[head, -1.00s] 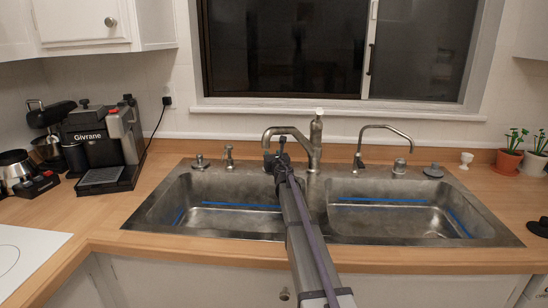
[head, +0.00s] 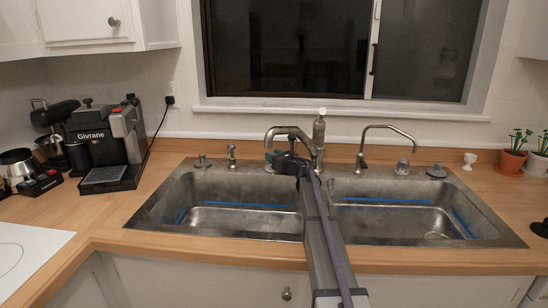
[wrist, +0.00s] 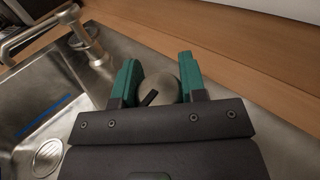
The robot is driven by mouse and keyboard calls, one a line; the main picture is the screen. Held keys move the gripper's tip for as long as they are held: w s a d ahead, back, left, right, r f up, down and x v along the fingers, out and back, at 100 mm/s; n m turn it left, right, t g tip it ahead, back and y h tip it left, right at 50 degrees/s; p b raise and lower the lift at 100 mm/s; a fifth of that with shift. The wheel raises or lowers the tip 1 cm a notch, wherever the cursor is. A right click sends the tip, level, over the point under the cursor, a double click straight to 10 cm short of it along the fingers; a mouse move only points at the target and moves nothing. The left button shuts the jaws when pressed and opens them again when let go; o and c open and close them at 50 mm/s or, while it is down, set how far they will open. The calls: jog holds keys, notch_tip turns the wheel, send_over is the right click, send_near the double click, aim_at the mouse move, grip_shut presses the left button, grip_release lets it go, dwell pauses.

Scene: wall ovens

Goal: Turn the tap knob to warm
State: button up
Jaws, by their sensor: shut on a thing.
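My gripper (wrist: 160,82) has its two green fingers on either side of a round grey knob (wrist: 158,90) with a dark mark on its face. The fingers are shut on it in the wrist view. In the head view my gripper (head: 284,160) is low at the back of the sink, just left of the tall tap (head: 319,143); the knob is not clear there. The tap's curved spout (head: 290,131) reaches left above the gripper. In the wrist view a metal spout fixture (wrist: 88,42) stands left of the knob, apart from my fingers.
The double sink has a left basin (head: 240,221) and a right basin (head: 395,220). A thinner arched tap (head: 390,128) and another small knob (head: 402,167) stand to the right. A soap-dispenser-like fixture (head: 231,155) is to the left. The wooden backsplash (wrist: 235,58) is close behind.

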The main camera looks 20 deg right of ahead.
jog(key=o, duration=0.9)
